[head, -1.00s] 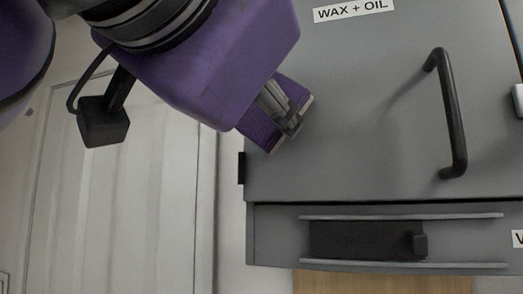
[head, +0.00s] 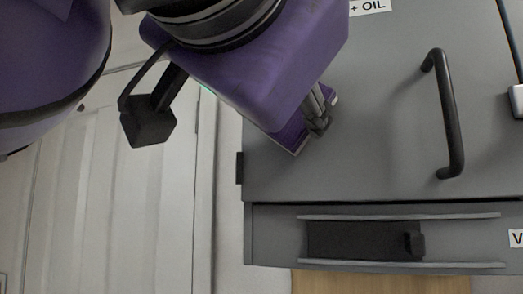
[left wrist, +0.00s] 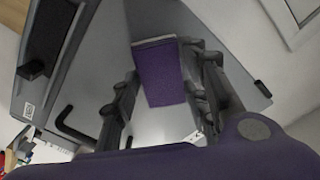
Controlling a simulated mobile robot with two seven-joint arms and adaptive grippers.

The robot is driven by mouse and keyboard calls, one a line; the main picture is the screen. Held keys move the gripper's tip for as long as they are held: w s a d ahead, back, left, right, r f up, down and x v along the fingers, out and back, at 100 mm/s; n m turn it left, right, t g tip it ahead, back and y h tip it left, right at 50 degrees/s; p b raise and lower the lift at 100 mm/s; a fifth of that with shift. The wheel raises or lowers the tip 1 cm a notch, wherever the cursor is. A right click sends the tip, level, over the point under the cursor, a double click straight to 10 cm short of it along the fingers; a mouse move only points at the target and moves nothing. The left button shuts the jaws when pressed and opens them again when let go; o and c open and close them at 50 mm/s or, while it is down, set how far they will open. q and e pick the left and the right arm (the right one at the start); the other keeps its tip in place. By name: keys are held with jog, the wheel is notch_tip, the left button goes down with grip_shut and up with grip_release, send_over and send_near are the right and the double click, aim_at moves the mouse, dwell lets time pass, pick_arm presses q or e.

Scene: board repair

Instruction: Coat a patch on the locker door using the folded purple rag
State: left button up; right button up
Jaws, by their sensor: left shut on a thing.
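The grey locker door (head: 385,125) fills the right of the head view. The folded purple rag (head: 291,137) shows at its lower left, partly hidden by my left gripper (head: 319,124). In the left wrist view the rag (left wrist: 164,82) sits between the two fingers, with a pale edge at its far end. My left gripper is shut on it and holds it at or very near the door's face; I cannot tell if it touches. No coated area can be made out on the door. My right gripper is in neither view.
A black bar handle (head: 451,115) stands out from the door, right of my gripper. Below is a grey panel with a black sliding latch (head: 362,240) between two rails. A white panelled door (head: 110,205) is at left. The door's middle is clear.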

pick_arm(q)
jog(key=shift+s+d, duration=0.2)
jog(key=shift+d, duration=0.55)
jog(key=shift+s+d, duration=0.25)
jog(key=shift+d, duration=0.5)
jog(key=shift+s+d, duration=0.2)
jog(key=shift+d, duration=0.55)
jog(key=shift+w+a, duration=1.2)
jog(key=shift+a, duration=2.55)
jog(key=shift+s+d+r, duration=0.1)
jog(key=shift+s+d, duration=0.3)
jog(key=shift+d, duration=0.85)
jog(key=shift+s+d+f, duration=0.1)
jog(key=shift+s+d, duration=0.3)
jog(key=shift+d, duration=0.85)
jog(key=shift+s+d+r, duration=0.1)
jog(key=shift+s+d, duration=0.3)
jog(key=shift+d, duration=0.85)
jog(key=shift+a, duration=0.1)
jog(key=shift+w+a, duration=0.1)
jog(key=w+a, duration=0.2)
jog(key=a, duration=0.5)
